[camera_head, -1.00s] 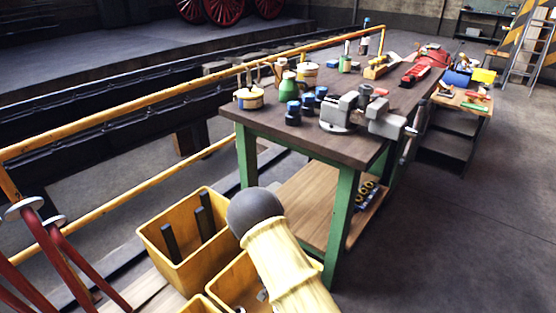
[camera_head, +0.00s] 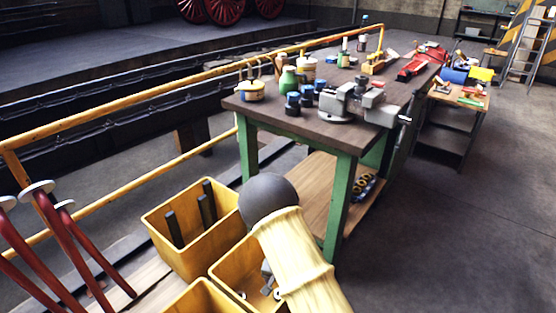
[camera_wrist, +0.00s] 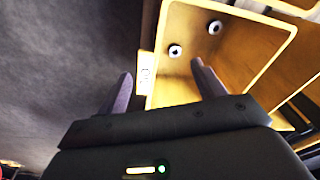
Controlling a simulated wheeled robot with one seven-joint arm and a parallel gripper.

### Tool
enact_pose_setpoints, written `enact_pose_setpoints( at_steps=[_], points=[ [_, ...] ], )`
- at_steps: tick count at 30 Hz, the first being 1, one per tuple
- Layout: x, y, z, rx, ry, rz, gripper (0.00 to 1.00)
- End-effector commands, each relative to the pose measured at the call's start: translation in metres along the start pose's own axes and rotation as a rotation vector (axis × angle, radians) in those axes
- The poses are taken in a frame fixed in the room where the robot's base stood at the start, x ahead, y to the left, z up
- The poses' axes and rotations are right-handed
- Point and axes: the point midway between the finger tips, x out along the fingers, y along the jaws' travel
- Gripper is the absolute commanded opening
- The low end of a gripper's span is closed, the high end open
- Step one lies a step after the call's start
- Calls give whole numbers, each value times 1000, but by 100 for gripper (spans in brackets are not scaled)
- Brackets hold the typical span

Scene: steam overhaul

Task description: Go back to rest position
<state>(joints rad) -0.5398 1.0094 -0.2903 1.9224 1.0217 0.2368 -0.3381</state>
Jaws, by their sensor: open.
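My gripper (camera_wrist: 160,84) is open in the wrist view, its two dark fingers apart with nothing between them. It is over or beside a yellow bin (camera_wrist: 262,62) with two small pale rings, one ring (camera_wrist: 175,51) nearer and the other ring (camera_wrist: 214,27) further in. A white label (camera_wrist: 145,74) shows on the bin's edge by the fingers. In the head view my arm covers part of the front yellow bin (camera_head: 228,268), and I cannot make out my gripper there. How far the fingers are from the bin is hard to tell.
A yellow bin (camera_head: 163,250) with dark bars stands behind. The green-legged workbench (camera_head: 285,128) carries a grey vise (camera_head: 338,104), jars and tools. Red levers (camera_head: 62,235) stand at left, with a yellow railing (camera_head: 130,97) behind. The floor at right (camera_head: 460,235) is open.

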Motion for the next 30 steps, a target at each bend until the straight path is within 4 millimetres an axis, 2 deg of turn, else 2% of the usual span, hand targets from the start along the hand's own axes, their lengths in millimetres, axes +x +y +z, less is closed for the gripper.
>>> enact_pose_setpoints(
  at_steps=[8, 14, 21, 30],
  points=[
    [-25, 16, 0, -9, -11, -36, 69],
    [-57, 41, 7, -34, -14, -72, 69],
    [-95, 81, 27, -93, 5, -99, 69],
    [-127, 132, 65, -181, 56, -83, 69]
  ],
)
